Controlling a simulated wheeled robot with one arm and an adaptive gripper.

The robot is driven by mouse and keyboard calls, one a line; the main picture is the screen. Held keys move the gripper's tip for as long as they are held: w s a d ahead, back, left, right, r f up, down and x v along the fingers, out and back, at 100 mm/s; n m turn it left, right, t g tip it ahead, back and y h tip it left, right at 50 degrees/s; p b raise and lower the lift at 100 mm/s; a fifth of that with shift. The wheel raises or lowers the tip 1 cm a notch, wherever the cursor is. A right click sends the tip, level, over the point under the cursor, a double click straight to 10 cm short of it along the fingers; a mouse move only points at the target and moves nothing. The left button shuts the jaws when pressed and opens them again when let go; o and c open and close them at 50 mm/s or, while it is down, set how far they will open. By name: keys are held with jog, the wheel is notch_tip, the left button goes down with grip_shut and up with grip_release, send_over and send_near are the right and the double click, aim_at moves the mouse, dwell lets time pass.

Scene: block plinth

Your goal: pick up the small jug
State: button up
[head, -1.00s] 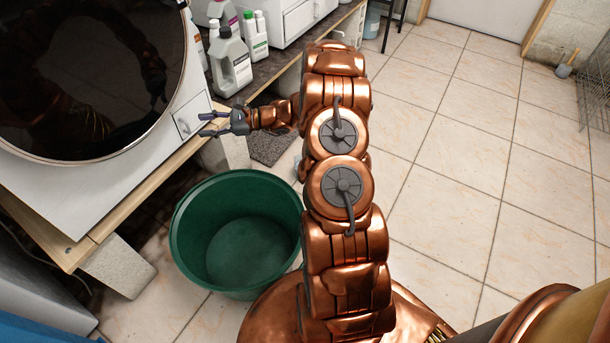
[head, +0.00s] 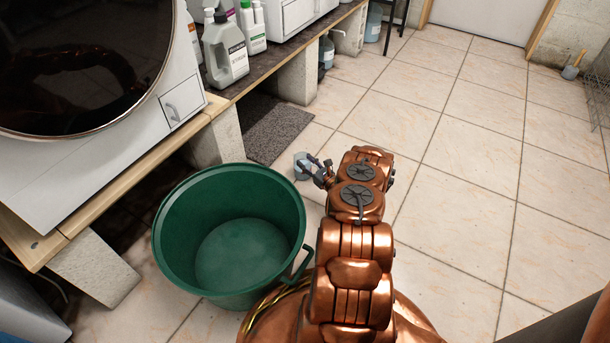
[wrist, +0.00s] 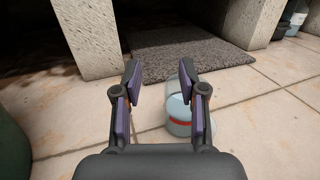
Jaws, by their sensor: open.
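The small jug (head: 301,166) is a pale blue-grey vessel on the tile floor, right of the green tub, partly hidden by my gripper (head: 317,166) in the head view. In the wrist view the jug (wrist: 176,122) looks translucent with a red band low down. There it stands behind the right finger, which hides part of it. My gripper (wrist: 158,82) is open, with nothing held between its fingers. The jug sits right of the middle of the gap, and I cannot tell its exact distance from the fingertips.
A large green tub (head: 175,232) stands left of my arm. A dark mat (head: 277,130) lies behind the jug, beside concrete block supports (head: 298,78) of the bench. Bottles (head: 225,55) stand on the bench. Other containers (head: 326,52) stand on the floor beyond.

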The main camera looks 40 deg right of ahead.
jog(key=s+d+f+m+h, duration=0.1)
jog(key=s+f, duration=0.1)
jog(key=f, duration=0.1)
jog(key=s+d+f+m+h+b, duration=0.1)
jog(key=s+d+f, duration=0.1)
jog(key=f, duration=0.1)
jog(key=s+d+f+m+g+h+b, duration=0.1)
jog(key=s+d+f+h, duration=0.1)
jog(key=s+f, duration=0.1)
jog(key=shift+d+f, duration=0.25)
jog(key=shift+f, duration=0.3)
jog(key=shift+w+d+f, duration=0.1)
jog(key=shift+w+d, duration=0.1)
jog(key=shift+w, duration=0.35)
jog(key=shift+b+x, duration=1.2)
jog(key=shift+x, duration=2.05)
jog(key=shift+a+f, duration=0.1)
grip_shut()
